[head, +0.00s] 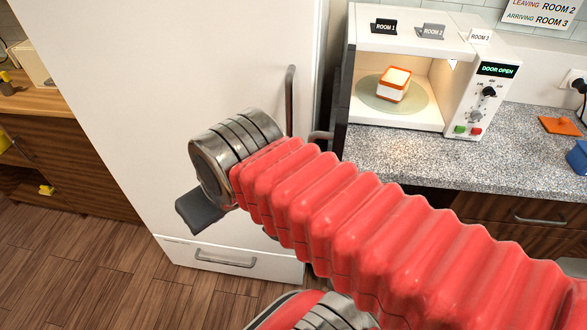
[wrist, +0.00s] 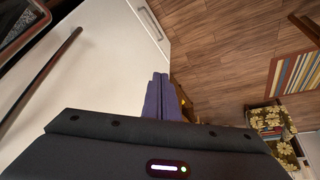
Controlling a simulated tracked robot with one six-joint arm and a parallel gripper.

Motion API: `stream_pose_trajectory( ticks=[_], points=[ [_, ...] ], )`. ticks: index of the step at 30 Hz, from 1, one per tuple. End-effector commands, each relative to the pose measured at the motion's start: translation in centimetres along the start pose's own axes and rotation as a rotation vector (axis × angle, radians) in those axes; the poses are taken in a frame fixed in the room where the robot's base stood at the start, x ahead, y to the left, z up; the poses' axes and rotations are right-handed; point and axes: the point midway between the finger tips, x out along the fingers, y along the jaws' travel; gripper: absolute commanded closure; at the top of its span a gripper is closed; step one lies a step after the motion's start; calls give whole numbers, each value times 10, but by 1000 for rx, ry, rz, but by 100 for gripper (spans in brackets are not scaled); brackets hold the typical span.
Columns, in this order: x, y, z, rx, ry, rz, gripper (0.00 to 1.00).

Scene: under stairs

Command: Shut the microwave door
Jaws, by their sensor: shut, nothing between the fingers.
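The white microwave (head: 458,85) stands on the speckled counter at the upper right of the head view. Its display reads "DOOR OPEN". The microwave door (head: 343,95) is swung out on the left side and shows nearly edge-on as a dark strip. A grey handle (head: 320,136) sticks out to its left. Inside, an orange and white container (head: 395,84) stands on the round plate. My gripper (wrist: 161,77) is shut and empty in the wrist view, in front of the white cabinet. In the head view my arm hides most of it; it is left of the door and apart from it.
The tall white cabinet (head: 170,90) with a vertical handle (head: 290,100) stands close to my gripper, left of the microwave. The granite counter (head: 400,155) runs below the microwave. An orange pad (head: 560,126) and a blue object (head: 578,157) lie to its right. Wooden floor is open at lower left.

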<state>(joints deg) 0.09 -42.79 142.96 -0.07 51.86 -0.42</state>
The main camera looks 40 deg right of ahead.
Motion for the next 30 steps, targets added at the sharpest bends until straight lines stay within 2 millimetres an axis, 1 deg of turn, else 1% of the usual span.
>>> stream_pose_trajectory(
  ticks=[3, 8, 17, 24, 27, 30],
  points=[
    [-1, 5, -4, -32, -25, 11, 100],
    [-5, 26, -14, -140, -105, 37, 100],
    [-15, 73, -40, -433, -342, 51, 100],
    [-22, 116, -57, -646, -542, -8, 100],
    [-25, 132, -63, -718, -612, -45, 100],
    [-27, 143, -66, -769, -660, -78, 100]
  ],
)
